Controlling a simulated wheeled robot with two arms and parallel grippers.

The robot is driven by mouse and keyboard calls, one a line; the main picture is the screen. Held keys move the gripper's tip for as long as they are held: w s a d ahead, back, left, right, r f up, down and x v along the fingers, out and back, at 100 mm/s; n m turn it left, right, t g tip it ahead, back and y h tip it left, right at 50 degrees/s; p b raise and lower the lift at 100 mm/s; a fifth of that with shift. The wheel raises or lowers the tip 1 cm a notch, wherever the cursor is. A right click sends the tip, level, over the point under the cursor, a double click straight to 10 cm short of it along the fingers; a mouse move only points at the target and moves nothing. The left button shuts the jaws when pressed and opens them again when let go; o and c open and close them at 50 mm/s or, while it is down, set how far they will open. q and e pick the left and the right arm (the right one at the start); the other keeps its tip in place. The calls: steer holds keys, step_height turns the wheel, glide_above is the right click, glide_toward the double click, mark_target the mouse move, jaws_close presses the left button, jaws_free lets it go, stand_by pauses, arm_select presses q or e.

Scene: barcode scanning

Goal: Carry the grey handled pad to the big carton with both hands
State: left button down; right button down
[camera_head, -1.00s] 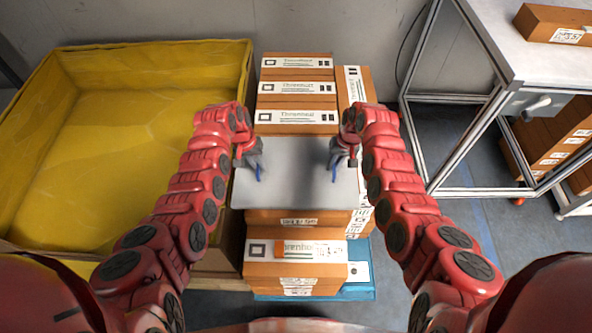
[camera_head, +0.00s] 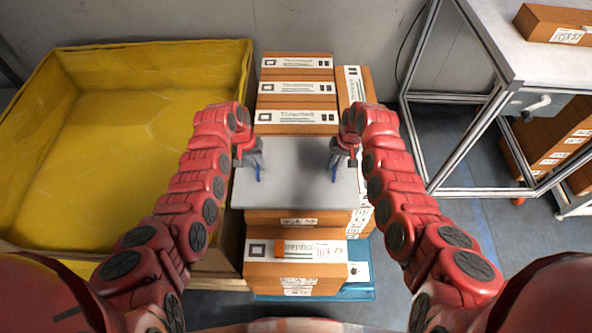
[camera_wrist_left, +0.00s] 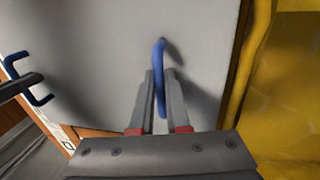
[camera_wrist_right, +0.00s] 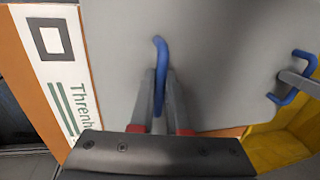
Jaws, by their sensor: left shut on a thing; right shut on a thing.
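The grey pad (camera_head: 296,180) lies flat over the stack of orange-brown boxes, level in the head view. It has two blue handles, one near each side. My left gripper (camera_head: 256,172) is shut on the left blue handle (camera_wrist_left: 160,65), which stands between its fingers in the left wrist view. My right gripper (camera_head: 337,170) is shut on the right blue handle (camera_wrist_right: 160,60). Whether the pad touches the boxes beneath it cannot be told. The big carton (camera_head: 247,80), lined with yellow, stands open and empty at the left, close to the stack.
Several labelled boxes (camera_head: 296,88) lie behind and in front of the pad, on a blue pallet (camera_head: 362,292). A metal-framed table (camera_head: 510,60) with a box on top (camera_head: 555,22) stands at the right. Grey floor shows between pallet and table.

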steer(key=shift+r, duration=0.1)
